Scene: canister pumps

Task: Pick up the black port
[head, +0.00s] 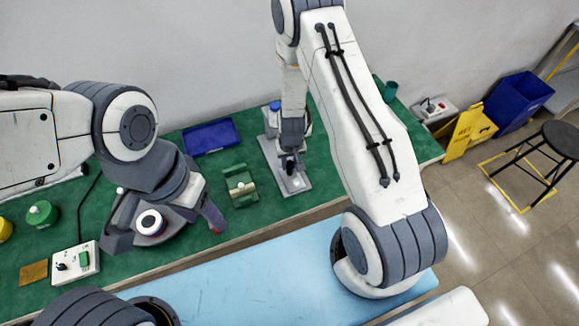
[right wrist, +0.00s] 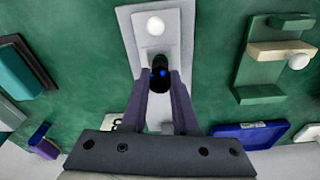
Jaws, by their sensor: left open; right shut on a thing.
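The black port (right wrist: 159,68) is a small dark cylinder with blue glints, seen in the right wrist view between the fingertips of my right gripper (right wrist: 160,82). The gripper is shut on it, above a grey plate (right wrist: 130,28) with a white knob (right wrist: 155,25). I cannot tell whether the port touches the plate. In the head view my right gripper (head: 289,164) is over the same plate (head: 300,187), and its fingers largely hide the port. My left gripper (head: 163,228) is open over the green table at the left, its fingers wide apart.
A green bracket (head: 240,188) with a pale bar stands left of the plate. A blue tray (head: 210,137) lies behind it. A white switch box (head: 76,263) and a green round piece (head: 42,214) are at the far left. The green table (head: 330,170) is clear right of the plate.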

